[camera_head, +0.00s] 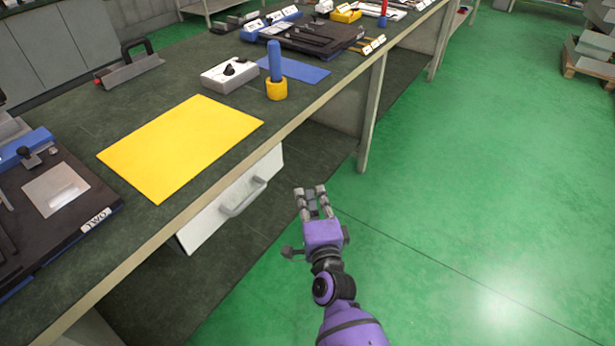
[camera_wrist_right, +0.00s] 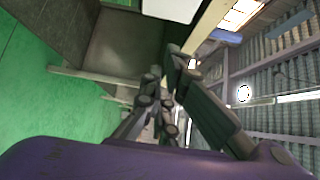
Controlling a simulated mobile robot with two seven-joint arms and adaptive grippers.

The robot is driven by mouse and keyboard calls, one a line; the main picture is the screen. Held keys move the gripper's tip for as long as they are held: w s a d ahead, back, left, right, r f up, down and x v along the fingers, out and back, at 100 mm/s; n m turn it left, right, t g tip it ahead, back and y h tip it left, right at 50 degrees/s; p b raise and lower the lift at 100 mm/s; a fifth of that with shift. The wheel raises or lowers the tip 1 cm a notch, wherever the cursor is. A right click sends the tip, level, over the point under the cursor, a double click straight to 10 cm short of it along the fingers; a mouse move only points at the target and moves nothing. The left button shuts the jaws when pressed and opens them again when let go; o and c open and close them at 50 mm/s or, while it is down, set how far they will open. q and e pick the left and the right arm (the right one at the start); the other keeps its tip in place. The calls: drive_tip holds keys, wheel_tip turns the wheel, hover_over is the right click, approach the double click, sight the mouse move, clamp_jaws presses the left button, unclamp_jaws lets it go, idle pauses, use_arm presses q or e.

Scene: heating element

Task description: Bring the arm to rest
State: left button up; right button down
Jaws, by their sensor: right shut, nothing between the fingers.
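My right gripper (camera_head: 313,191) hangs over the green floor, to the right of the workbench (camera_head: 290,128) and clear of its front edge in the head view. It holds nothing. Its fingers (camera_wrist_right: 165,75) also show in the right wrist view, pointing away with nothing between them. The purple right forearm comes in from the bottom of the head view. My left gripper is in neither view.
The bench carries a yellow mat (camera_head: 181,146), a blue cylinder in a yellow base (camera_head: 276,85), a white box (camera_head: 229,76) and a black fixture (camera_head: 85,205). A white drawer (camera_head: 235,200) hangs under the bench near the gripper.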

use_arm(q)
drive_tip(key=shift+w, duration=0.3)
